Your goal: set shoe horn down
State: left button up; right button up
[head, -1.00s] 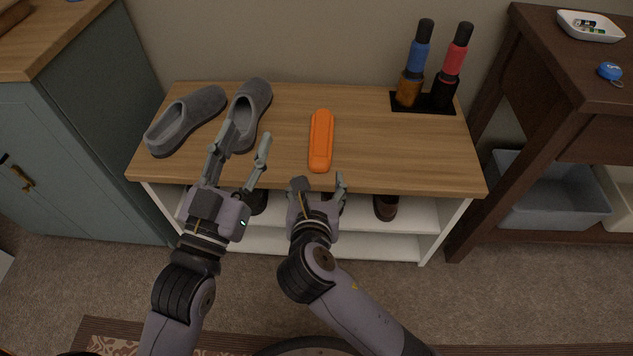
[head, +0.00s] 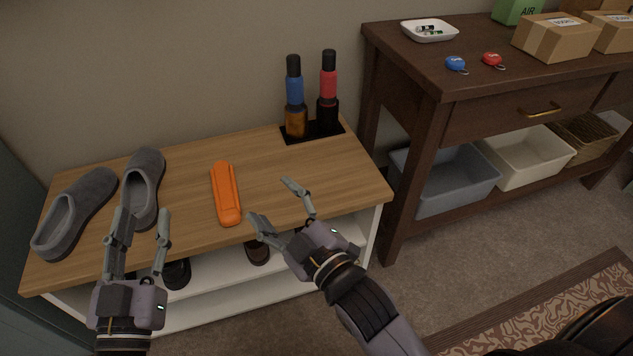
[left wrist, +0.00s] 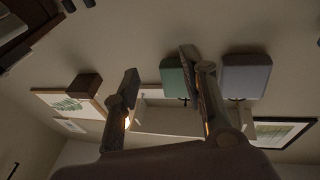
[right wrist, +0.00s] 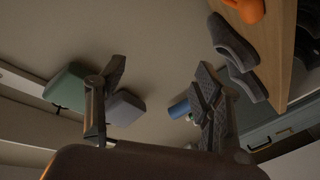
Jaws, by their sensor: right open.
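The orange shoe horn (head: 226,193), a long rounded piece, lies flat on the wooden bench top (head: 300,185), right of a pair of grey slippers (head: 142,187). One end also shows at the top of the right wrist view (right wrist: 248,9). My right gripper (head: 279,207) is open and empty, right of the shoe horn near the bench's front edge, and apart from it. My left gripper (head: 142,230) is open and empty in front of the slippers, left of the shoe horn. Its fingers also stand apart with nothing between them in the left wrist view (left wrist: 160,90).
Dark shoes (head: 257,251) are on the shelf below. A dark wooden table (head: 480,75) stands to the right.

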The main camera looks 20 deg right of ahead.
jog(key=s+d+r+m+t, duration=0.2)
jog(key=d+r+m, duration=0.3)
jog(key=m, duration=0.3)
jog(key=shift+s+d+r+m+t+h, duration=0.2)
jog(key=shift+d+r+m+t+h, duration=0.15)
jog(key=shift+d, duration=0.35)
